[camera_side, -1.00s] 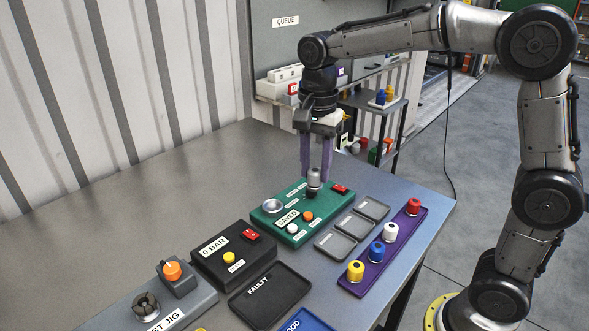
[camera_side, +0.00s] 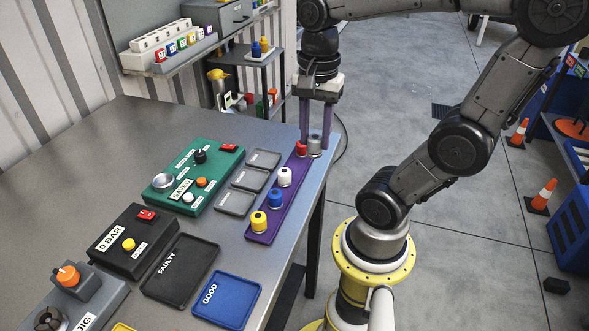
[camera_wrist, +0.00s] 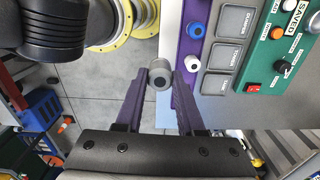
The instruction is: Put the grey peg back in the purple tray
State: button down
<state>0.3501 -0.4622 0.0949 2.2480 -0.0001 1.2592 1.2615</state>
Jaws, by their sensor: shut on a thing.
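My gripper (camera_side: 315,143) is shut on the grey peg (camera_side: 315,146), which is upright between the purple fingertips. In the wrist view the grey peg (camera_wrist: 159,80) sits between the fingertips, with floor visible around it, left of the purple tray (camera_wrist: 182,46). In the side view the peg shows just right of the red peg (camera_side: 301,149) at the far end of the purple tray (camera_side: 282,208). Its height above the tray is hard to tell. The tray also holds a white peg (camera_side: 284,177), a blue peg (camera_side: 276,199) and a yellow peg (camera_side: 258,223).
Three small grey trays (camera_side: 236,202) lie left of the purple tray. The green panel (camera_side: 212,160) with knobs is beyond them. A black FAULTY tray (camera_side: 195,262) and a blue GOOD tray (camera_side: 235,290) lie nearer. The table's right edge runs beside the purple tray.

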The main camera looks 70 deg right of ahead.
jog(key=w+d+f+m, duration=0.1)
jog(key=w+d+f, duration=0.1)
jog(key=d+f, duration=0.1)
jog(key=w+d+f, duration=0.2)
jog(key=d+f, duration=0.1)
jog(key=w+d+f+m, duration=0.1)
jog(key=w+d+f, duration=0.1)
jog(key=w+f, duration=0.1)
jog(key=shift+d+f+m, duration=0.3)
jog(key=shift+d+f, duration=0.05)
jog(key=shift+d, duration=0.05)
jog(key=shift+f, duration=1.65)
jog(key=shift+f, duration=0.1)
jog(key=c, duration=0.5)
grip_release()
jog(key=shift+d, duration=0.1)
